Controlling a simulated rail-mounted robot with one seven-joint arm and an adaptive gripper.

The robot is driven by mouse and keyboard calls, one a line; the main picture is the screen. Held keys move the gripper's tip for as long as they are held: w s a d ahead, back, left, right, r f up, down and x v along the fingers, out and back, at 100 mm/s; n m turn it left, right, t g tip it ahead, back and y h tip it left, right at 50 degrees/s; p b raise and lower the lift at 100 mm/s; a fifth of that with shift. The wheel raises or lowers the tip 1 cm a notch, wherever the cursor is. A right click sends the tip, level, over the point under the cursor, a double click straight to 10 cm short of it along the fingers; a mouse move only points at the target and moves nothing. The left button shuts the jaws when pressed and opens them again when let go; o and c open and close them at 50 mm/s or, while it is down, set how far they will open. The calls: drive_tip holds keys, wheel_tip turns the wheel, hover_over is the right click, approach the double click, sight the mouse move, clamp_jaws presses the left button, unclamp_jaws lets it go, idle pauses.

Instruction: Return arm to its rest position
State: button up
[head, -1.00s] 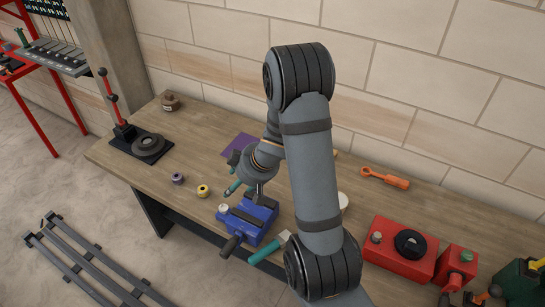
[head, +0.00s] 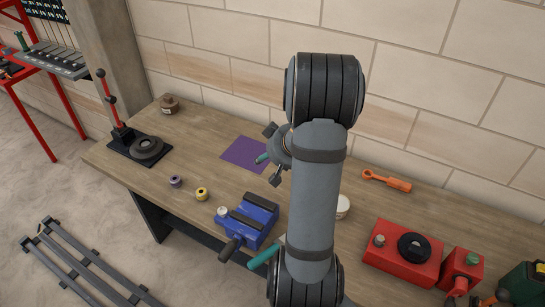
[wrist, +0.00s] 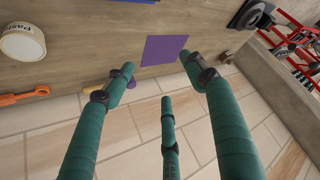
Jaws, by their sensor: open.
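My gripper (head: 266,170) hangs above the back of the workbench (head: 205,160), partly hidden behind my own arm. In the wrist view its teal-wrapped fingers (wrist: 158,66) are spread apart with nothing between them. A purple sheet (head: 243,153) lies flat on the bench to the left of the gripper in the head view. It also shows beyond the fingertips in the wrist view (wrist: 163,50). The blue vise (head: 256,212) stands near the front edge of the bench, apart from the gripper.
The brick wall (head: 220,55) rises close behind the arm. A white paste tub (wrist: 22,42), an orange wrench (head: 386,180) and a red box (head: 402,252) are to the right in the head view.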

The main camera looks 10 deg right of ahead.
drive_tip(key=shift+a, duration=0.1)
idle(0.3)
drive_tip(key=s+a+f+n+g+y+p, duration=0.1)
drive_tip(key=s+a+f+n+g+p, duration=0.1)
drive_tip(key=s+a+f+n, duration=0.2)
drive_tip(key=s+a+f+n+g+y+p, duration=0.1)
drive_tip(key=s+a+f+n, duration=0.4)
drive_tip(key=a, duration=0.5)
drive_tip(key=shift+s+a+n+g+y+p, duration=0.3)
drive_tip(key=shift+s+n+g+p, duration=0.25)
drive_tip(key=shift+s+g, duration=0.6)
drive_tip(key=shift+f, duration=0.1)
drive_tip(key=shift+w, duration=0.15)
